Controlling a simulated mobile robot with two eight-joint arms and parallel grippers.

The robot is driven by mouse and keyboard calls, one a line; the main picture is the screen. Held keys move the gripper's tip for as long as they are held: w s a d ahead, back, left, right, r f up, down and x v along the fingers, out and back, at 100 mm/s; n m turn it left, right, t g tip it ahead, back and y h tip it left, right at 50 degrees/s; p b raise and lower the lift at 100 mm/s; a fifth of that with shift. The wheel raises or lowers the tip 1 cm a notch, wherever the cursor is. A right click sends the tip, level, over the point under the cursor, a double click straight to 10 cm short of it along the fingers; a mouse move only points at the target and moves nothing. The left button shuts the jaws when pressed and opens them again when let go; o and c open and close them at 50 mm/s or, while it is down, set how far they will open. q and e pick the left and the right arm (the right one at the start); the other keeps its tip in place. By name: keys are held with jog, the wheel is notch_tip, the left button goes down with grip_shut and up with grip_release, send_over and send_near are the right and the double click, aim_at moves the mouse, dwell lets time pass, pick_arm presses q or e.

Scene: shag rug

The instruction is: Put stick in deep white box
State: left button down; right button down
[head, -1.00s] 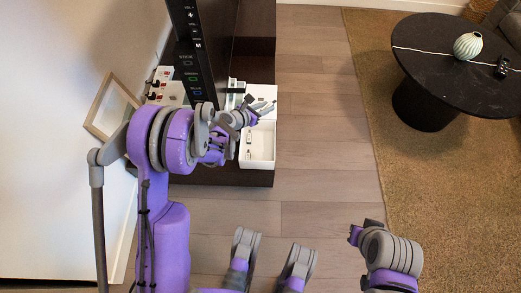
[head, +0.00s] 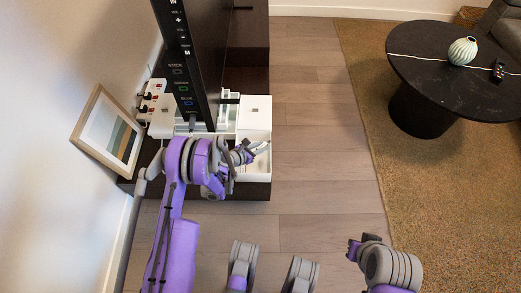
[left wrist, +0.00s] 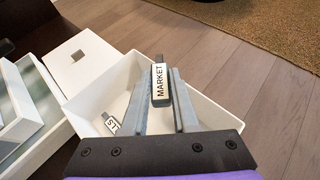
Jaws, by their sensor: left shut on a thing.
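My left gripper (left wrist: 161,88) is shut on a small grey stick with a white label reading MARKET (left wrist: 160,84). In the left wrist view it holds the stick over the open deep white box (left wrist: 208,108). A second small stick (left wrist: 111,124), its label partly hidden by a finger, lies inside the box. In the head view the box (head: 257,136) stands at the cabinet's right edge, with my left gripper (head: 258,149) over its opening. The held stick is too small to make out there. My right gripper (head: 354,248) is at the lower right, its jaws unclear.
A lidded white box (left wrist: 83,62) stands beside the deep box. A tall black screen (head: 190,60) rises close to my left arm. The wooden floor (head: 320,150) to the right is clear.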

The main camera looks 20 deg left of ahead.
pick_arm(q)
jog(key=shift+f, duration=0.95)
jog(key=shift+f, duration=0.6)
jog(key=c, duration=0.7)
grip_release()
jog(key=shift+r, duration=0.15)
